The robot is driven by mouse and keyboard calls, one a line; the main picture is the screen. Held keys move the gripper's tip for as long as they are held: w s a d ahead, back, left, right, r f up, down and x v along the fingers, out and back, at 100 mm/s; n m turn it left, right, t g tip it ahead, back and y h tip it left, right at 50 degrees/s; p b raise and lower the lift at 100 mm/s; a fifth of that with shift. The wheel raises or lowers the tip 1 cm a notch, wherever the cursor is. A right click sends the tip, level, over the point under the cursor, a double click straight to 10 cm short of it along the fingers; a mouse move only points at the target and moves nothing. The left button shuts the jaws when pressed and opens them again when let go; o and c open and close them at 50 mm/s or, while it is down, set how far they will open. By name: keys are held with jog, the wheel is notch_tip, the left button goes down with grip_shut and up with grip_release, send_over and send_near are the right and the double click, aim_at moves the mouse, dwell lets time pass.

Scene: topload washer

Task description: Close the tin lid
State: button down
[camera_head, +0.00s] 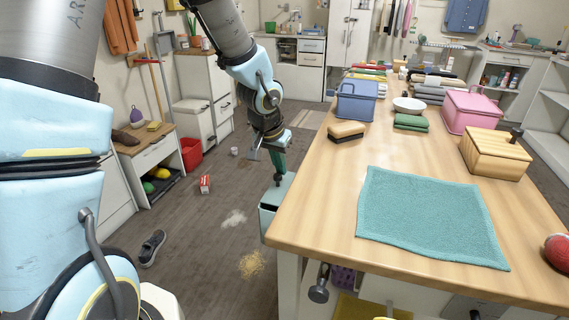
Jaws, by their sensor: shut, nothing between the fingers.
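A pale teal box-like thing (267,218) stands at the left edge of the wooden table, partly hidden by it; it may be the tin, and I cannot tell how its lid stands. My gripper (279,180) points down at its top beside the table edge. The gripper is shut with nothing held. It looks very near or touching the teal top; I cannot tell which.
The wooden table (325,225) carries a teal towel (428,215), a blue box (357,99), a pink box (470,111), a wooden box (493,155), a sponge (346,130) and a red ball (558,252). A shoe (152,248) and a small red box (205,184) lie on the floor.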

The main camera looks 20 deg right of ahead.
aim_at(279, 174)
jog(key=shift+s+a, duration=0.6)
jog(key=w+d, duration=0.1)
jog(key=w+d+r, duration=0.1)
jog(key=d, duration=0.1)
jog(key=shift+w+d+r+p, duration=0.1)
jog(key=shift+w+d+p, duration=0.05)
jog(key=shift+w+p, duration=0.2)
jog(key=v, duration=0.9)
jog(key=s+a+f+n+y, duration=0.1)
jog(key=a+n, duration=0.3)
jog(key=a, duration=1.1)
jog(key=s+a+f+n+y, duration=0.1)
jog(key=a+n, duration=0.4)
jog(key=a, duration=1)
jog(key=shift+s+a+f+g+y+p, duration=0.25)
jog(key=shift+s+g+y, duration=0.2)
jog(key=shift+s, duration=0.4)
